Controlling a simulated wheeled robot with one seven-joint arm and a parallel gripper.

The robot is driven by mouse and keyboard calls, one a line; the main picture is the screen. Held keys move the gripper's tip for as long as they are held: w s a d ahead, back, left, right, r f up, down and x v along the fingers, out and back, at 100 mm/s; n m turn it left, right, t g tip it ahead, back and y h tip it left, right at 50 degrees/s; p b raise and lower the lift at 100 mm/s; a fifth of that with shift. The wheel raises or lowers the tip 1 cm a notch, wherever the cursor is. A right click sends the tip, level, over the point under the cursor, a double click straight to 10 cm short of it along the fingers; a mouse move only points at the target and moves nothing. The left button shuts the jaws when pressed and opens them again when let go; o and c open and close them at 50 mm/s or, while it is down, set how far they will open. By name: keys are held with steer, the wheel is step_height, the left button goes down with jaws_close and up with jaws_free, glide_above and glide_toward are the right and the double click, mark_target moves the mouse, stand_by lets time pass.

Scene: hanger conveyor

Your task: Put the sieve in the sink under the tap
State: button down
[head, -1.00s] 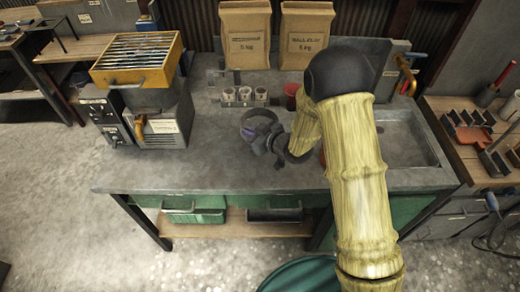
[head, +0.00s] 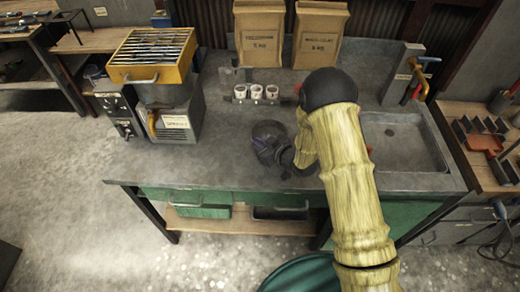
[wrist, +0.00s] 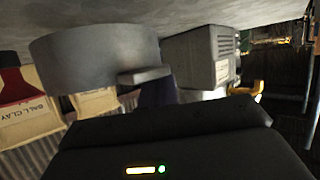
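The sieve (head: 268,129) is a round grey ring at the middle of the bench, left of my arm. My gripper (head: 266,150) is at its near side and appears shut on its small grey tab; the arm hides part of the sieve. In the wrist view, which is upside down, the sieve (wrist: 95,58) is a grey cylinder close in front, with a purple finger (wrist: 157,92) at its tab. I cannot tell how far it is above the bench. The sink (head: 405,150) is a sunken basin at right. The tap (head: 420,72) stands at its back.
A kiln-like unit with a yellow top (head: 155,55) stands at the bench's left. Several white cups (head: 256,92) stand in a row behind the sieve. Two paper clay bags (head: 260,35) are at the back. A red item (wrist: 14,85) shows beside a bag. The bench's front left is clear.

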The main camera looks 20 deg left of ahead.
steer(key=shift+f+p, duration=0.35)
steer(key=shift+f, duration=1.4)
steer(key=shift+f, duration=0.15)
steer(key=c, duration=1.6)
jaws_free()
steer(key=shift+c, duration=0.2)
steer(key=b+v, duration=0.3)
steer(key=v, duration=0.9)
steer(key=shift+b, duration=0.3)
